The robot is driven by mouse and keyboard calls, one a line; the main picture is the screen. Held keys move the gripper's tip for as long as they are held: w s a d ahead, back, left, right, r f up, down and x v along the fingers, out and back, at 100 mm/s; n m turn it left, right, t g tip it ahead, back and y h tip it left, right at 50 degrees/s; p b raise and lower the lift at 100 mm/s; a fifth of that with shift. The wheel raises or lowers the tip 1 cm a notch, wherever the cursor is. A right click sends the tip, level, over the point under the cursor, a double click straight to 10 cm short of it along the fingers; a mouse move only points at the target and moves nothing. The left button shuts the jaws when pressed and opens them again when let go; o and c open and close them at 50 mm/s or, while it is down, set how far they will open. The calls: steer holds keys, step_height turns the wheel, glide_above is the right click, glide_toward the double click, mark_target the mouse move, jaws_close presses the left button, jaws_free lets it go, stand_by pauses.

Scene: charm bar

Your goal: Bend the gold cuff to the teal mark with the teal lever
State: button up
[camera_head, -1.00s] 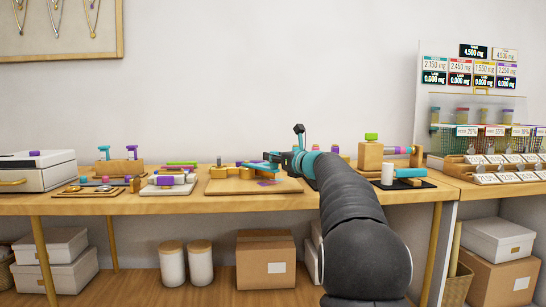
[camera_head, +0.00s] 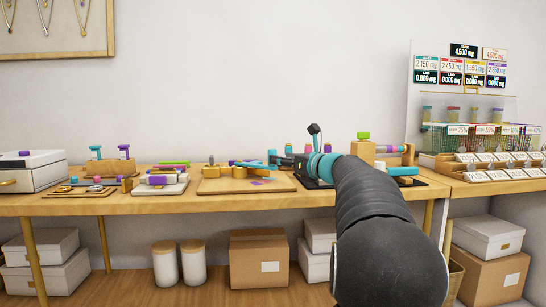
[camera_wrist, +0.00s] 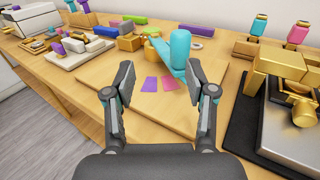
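In the wrist view my gripper (camera_wrist: 158,88) is open and empty, its two fingers wide apart above a light wooden board (camera_wrist: 105,95). The teal lever (camera_wrist: 180,52) stands beyond the fingertips, between them in the picture and apart from them. It joins yellow-gold parts (camera_wrist: 152,36) at its far end; I cannot tell the gold cuff apart from these. Purple (camera_wrist: 150,84) and pink (camera_wrist: 169,83) patches lie on the board; I cannot make out a teal mark. In the head view the board (camera_head: 215,187) lies left of my gripper (camera_head: 280,164), whose fingers are small there.
A dark base with a metal plate and gold fixture (camera_wrist: 288,100) stands close on the right in the wrist view. Trays and coloured blocks (camera_head: 160,182) line the counter to the left. A bin rack (camera_head: 480,140) stands at the far right.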

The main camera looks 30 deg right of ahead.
steer(key=s, duration=0.3)
steer(key=shift+s+d, duration=0.35)
